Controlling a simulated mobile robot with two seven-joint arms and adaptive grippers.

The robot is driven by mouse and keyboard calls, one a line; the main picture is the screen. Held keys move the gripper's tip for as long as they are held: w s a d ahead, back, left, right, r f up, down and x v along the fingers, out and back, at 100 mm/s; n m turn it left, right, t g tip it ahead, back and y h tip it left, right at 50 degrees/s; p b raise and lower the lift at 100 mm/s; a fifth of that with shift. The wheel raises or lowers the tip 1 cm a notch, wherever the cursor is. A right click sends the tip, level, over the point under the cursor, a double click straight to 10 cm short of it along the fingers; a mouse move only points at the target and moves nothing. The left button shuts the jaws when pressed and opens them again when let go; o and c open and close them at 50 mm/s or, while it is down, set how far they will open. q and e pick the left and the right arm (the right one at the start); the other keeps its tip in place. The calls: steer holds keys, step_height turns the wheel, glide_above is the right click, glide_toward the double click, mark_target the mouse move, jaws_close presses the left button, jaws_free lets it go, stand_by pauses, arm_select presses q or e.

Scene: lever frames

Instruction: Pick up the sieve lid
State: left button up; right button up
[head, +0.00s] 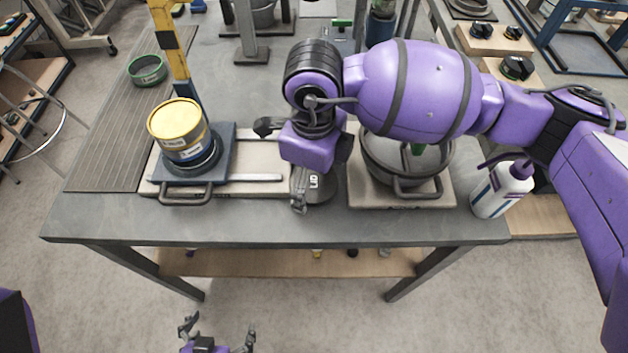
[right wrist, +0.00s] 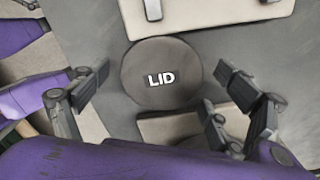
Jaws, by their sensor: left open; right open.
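The sieve lid is a dark round disc marked LID (right wrist: 160,72), lying flat on the grey bench. In the head view the lid (head: 320,190) shows only partly, behind my right gripper. My right gripper (head: 296,168) is open above the bench beside the lid. In the right wrist view the lid lies between and beyond the spread fingers of that gripper (right wrist: 158,98). No finger clearly touches it, and the height gap cannot be told. My left gripper (head: 217,334) is open and empty, low in front of the bench.
A yellow tin (head: 178,130) stands on a dark scale-like plate at the left. A round pan (head: 378,170) sits on a pale board to the right, partly behind my right arm. A white bottle (head: 502,190) stands at the right edge. The bench's front strip (head: 270,228) is clear.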

steer(key=c, duration=1.3)
